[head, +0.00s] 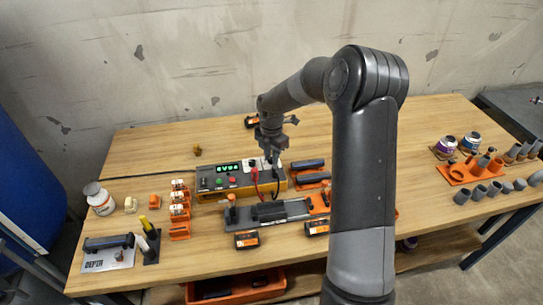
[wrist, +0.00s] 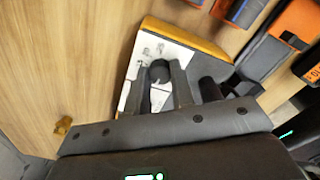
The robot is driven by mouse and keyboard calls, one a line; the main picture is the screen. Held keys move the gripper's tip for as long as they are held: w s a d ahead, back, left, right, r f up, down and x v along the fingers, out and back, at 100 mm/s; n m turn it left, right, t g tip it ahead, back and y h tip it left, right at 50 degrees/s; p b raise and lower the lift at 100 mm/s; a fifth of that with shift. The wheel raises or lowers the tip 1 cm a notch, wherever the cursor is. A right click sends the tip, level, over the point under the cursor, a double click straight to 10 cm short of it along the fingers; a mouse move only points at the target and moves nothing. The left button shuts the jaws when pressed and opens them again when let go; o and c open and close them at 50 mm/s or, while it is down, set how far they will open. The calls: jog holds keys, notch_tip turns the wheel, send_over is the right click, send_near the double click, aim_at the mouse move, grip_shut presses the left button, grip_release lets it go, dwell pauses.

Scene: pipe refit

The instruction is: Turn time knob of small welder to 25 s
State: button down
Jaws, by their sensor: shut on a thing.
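The small welder (head: 213,184) is a grey and yellow box on the workbench, with a lit green display (head: 228,168), a green and a red button and two cable plugs. Its digits are too small to read surely. In the wrist view its white dial panel (wrist: 148,50) carries the dark round time knob (wrist: 159,71). My gripper (head: 270,158) points down over the panel at the welder's right end. In the wrist view my gripper (wrist: 161,82) has a finger on each side of the knob and is shut on it. The knob's pointer and set value cannot be told.
Red and black cables (head: 275,183) hang at the welder's front right. A clamp fixture (head: 268,211) stands in front, and orange holders (head: 180,212) stand to the left. Dark pieces in orange trays (head: 312,178) lie close on the right.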

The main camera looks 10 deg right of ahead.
jog(key=m, duration=1.1)
jog(key=shift+m, duration=0.3)
jog(key=m, duration=0.3)
jog(key=shift+m, duration=0.4)
jog(key=m, duration=0.4)
jog(key=shift+a, duration=0.1)
jog(key=m, duration=0.8)
jog(key=shift+m, duration=1.8)
